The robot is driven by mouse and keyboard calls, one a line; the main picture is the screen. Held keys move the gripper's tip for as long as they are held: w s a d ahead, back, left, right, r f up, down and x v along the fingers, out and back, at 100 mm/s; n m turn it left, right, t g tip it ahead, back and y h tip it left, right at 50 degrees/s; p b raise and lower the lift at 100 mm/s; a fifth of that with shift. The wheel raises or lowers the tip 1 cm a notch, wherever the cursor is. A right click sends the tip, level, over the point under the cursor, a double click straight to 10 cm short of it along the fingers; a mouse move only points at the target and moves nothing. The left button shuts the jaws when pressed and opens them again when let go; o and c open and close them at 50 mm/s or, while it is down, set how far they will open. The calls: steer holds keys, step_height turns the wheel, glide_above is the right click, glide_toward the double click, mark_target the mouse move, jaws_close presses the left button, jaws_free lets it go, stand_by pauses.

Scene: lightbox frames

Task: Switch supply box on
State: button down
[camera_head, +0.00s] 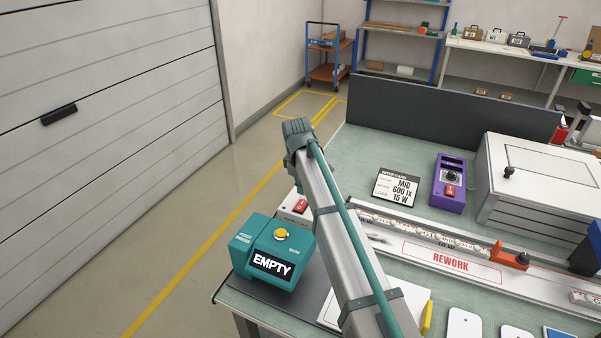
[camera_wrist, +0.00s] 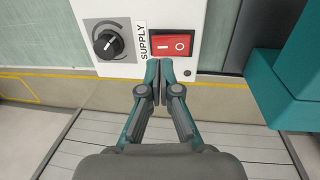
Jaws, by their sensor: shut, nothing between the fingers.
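The supply box is a white box (camera_wrist: 140,15) labelled SUPPLY in the wrist view, with a black round knob (camera_wrist: 108,43) at left and a red rocker switch (camera_wrist: 172,44) at right. The rocker carries a line mark and a circle mark; I cannot tell which side is pressed. My gripper (camera_wrist: 159,70) is shut and empty, its fingertips at the lower edge of the switch in the picture; contact cannot be told. In the head view a white box with a red switch (camera_head: 300,206) shows beside my arm, partly hidden by it, and my gripper is not visible.
A teal box with a yellow button and EMPTY sign (camera_head: 272,252) stands close beside the white box. A purple box with a knob and red switch (camera_head: 449,182), a display card (camera_head: 396,188) and a REWORK rail (camera_head: 450,256) lie to the right on the bench.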

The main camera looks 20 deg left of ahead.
mark_target(302, 202)
steer(key=shift+w+f+p, duration=0.2)
steer(key=shift+f+p, duration=0.2)
steer(key=shift+f, duration=0.8)
steer(key=shift+w+f+p, duration=0.15)
steer(key=shift+f+p, duration=0.2)
steer(key=shift+f, duration=0.8)
steer(key=shift+a, duration=0.1)
